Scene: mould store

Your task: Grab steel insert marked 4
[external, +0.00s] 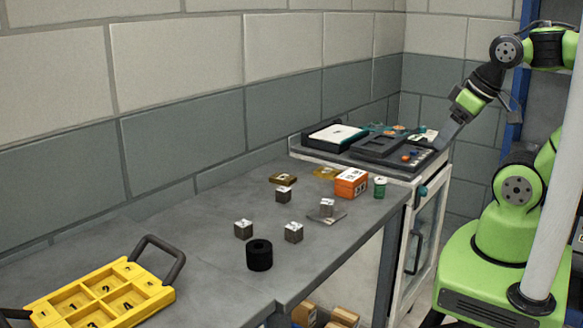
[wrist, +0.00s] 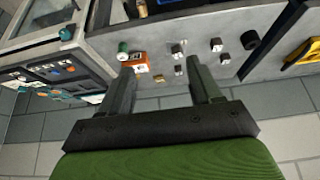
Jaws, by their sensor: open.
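Several small steel cube inserts with pale labels on top stand on the grey workbench (external: 215,268). One insert (external: 283,194) is farther back, one (external: 243,229) is at left, one (external: 293,232) is in front, and one (external: 326,208) is on a thin dark plate. The marks are too small to read, so I cannot tell which is 4. In the wrist view, small inserts (wrist: 216,44) show beyond my fingers. My gripper (wrist: 160,66) is open and empty. In the external view my gripper (external: 446,134) is high at the right, above the cabinet end, well apart from the inserts.
A yellow numbered tray (external: 128,268) with dark handles lies at front left. A black cylinder (external: 259,255) stands near the bench edge. An orange box (external: 351,182), a green can (external: 380,187) and flat brass-coloured pieces (external: 283,178) are behind. A white cabinet (external: 425,225) carries dark trays.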

